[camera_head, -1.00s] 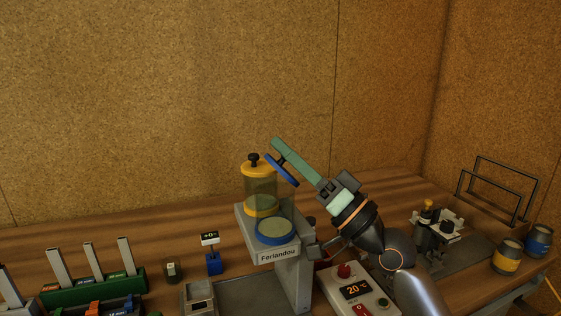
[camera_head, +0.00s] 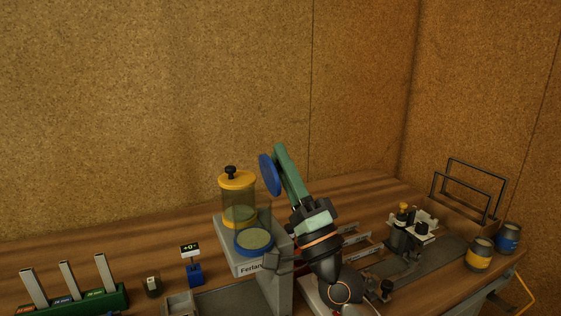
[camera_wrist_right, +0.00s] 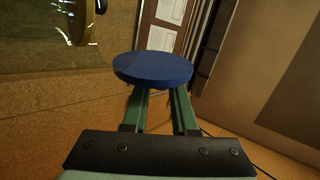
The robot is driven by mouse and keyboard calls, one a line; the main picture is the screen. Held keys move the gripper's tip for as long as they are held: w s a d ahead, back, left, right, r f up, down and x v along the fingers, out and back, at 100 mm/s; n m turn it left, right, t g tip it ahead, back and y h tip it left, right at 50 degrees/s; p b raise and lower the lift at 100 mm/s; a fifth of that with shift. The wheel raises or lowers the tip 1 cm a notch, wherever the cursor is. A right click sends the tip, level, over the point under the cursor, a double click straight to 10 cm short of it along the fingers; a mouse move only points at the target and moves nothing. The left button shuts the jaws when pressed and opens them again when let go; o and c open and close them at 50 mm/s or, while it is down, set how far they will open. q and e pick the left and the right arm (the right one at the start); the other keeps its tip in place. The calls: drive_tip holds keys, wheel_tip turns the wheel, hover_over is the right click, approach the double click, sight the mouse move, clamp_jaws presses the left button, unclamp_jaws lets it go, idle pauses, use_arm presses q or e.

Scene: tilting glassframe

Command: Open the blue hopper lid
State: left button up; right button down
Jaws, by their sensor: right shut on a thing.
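The blue hopper (camera_head: 254,249) stands on the grey stand, and its round top is uncovered, showing pale greenish contents inside a blue rim. The blue lid (camera_head: 268,174) is off the hopper, held in the air above and to its right, tilted nearly on edge. My right gripper (camera_head: 276,155) is shut on the lid. In the right wrist view the lid (camera_wrist_right: 153,68) sits at the ends of the two green fingers (camera_wrist_right: 160,105), and its hidden side covers the exact grip. My left gripper is not in view.
A clear hopper with a yellow lid (camera_head: 237,181) and black knob stands just behind the blue one. A small display on a blue base (camera_head: 194,273) is to the left. Two cans (camera_head: 479,254) and a wire rack (camera_head: 468,190) are at the right.

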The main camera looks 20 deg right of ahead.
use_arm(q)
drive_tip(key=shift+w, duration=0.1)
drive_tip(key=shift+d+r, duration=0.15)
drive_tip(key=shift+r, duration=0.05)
use_arm(e)
drive_tip(key=c, duration=0.7)
unclamp_jaws()
drive_tip(key=shift+s+f, duration=0.2)
drive_tip(key=shift+f, duration=0.15)
use_arm(q)
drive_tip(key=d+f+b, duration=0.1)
drive_tip(key=b, duration=0.1)
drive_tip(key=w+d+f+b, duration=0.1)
drive_tip(key=b, duration=0.1)
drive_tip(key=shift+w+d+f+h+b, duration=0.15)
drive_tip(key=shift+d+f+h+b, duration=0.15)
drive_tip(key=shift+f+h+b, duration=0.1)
use_arm(e)
drive_tip(key=v, duration=1.1)
drive_tip(key=shift+s+f, duration=0.2)
drive_tip(key=shift+s, duration=0.15)
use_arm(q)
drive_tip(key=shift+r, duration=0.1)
use_arm(e)
drive_tip(key=shift+d, duration=0.1)
